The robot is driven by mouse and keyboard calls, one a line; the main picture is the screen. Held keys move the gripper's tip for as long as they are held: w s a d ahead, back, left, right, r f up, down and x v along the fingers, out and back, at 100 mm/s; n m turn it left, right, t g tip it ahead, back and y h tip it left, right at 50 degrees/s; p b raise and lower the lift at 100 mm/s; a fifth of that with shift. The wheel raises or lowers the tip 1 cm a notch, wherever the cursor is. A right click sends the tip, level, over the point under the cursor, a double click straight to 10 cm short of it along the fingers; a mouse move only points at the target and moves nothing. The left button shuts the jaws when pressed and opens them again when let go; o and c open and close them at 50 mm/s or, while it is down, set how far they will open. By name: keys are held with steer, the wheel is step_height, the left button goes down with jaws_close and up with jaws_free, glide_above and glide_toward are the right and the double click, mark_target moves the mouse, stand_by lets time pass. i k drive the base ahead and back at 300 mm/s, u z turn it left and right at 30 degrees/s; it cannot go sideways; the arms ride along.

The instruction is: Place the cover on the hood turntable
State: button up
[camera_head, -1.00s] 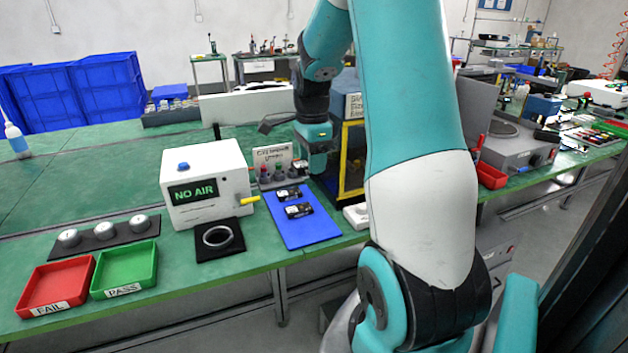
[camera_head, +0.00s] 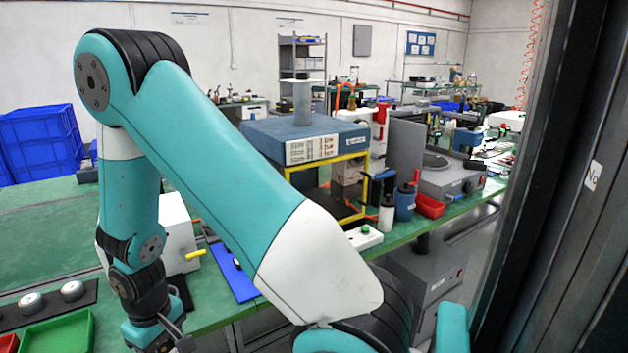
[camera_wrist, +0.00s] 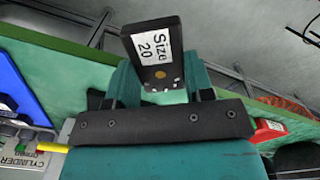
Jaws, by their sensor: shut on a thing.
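My gripper (camera_wrist: 160,85) is shut on a black block (camera_wrist: 168,68) with a white "Size 20" label; I take this to be the cover. The block sticks out beyond the fingertips, and its lower part sits between them. In the head view my gripper (camera_head: 165,338) is low at the left by the bench front, and the block cannot be made out there. A hood-like box (camera_head: 275,135) with a blue-grey top, a vertical pipe and a yellow frame stands on the bench, right of my gripper. A turntable inside it cannot be made out behind my arm.
A blue mat (camera_head: 228,275) and a white box with a yellow nozzle (camera_head: 194,254) lie right of my gripper. A green tray (camera_head: 62,335) is at lower left. Bottles (camera_head: 387,212), a red bin (camera_head: 430,206) and a grey machine with a round plate (camera_head: 452,180) stand right of the hood.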

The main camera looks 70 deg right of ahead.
mark_target(428, 160)
steer(key=u, duration=1.6)
steer(key=k, duration=2.85)
steer(key=z, duration=2.25)
